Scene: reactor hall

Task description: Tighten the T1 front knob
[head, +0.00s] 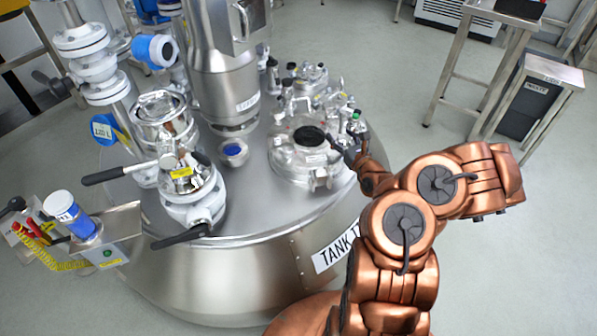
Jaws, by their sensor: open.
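The steel tank with a label reading "TANK T" (336,246), the rest covered by my arm, stands in the middle of the head view. On its top right is a round hatch (287,158) with a dark round port (309,136) and several small clamps and fittings around its rim. A small fitting (320,181) sits at the hatch's front edge; I cannot tell for sure which part is the front knob. My copper arm reaches in from the lower right. My gripper (345,146) is open at the hatch's right side. Its fingertips are small and dark, and contact cannot be made out.
Valves with black lever handles (180,237) and a steel column (222,80) crowd the tank's left and back. A side shelf with a blue-and-white container (74,214) is at left. Steel tables (480,60) stand at upper right; floor between is clear.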

